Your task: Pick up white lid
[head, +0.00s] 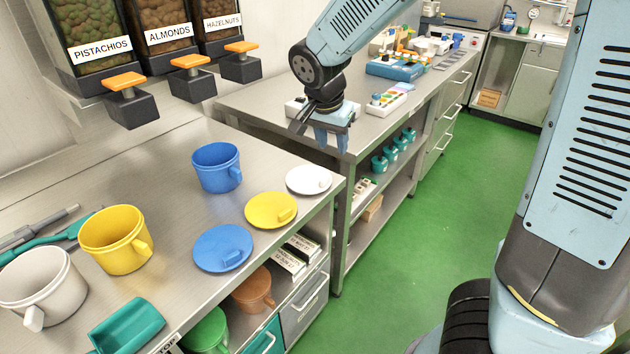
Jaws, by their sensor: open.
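The white lid (309,180) lies flat near the right end of the near metal counter. It is a round disc with a small knob on top. The yellow lid (271,210) lies just left of and in front of it, and the blue lid (223,248) lies nearer still. My gripper (322,140) hangs above and beyond the white lid, pointing down, near the gap between the two counters. It is open and apart from the lid. The fingers are small and partly seen against the counter edge.
A blue mug (217,167), yellow mug (116,240) and white mug (41,288) stand on the near counter. A teal scoop (128,326) lies in front. Nut dispensers with orange levers (190,62) overhang the back. The far counter (262,101) holds trays. Green floor (430,215) is open at right.

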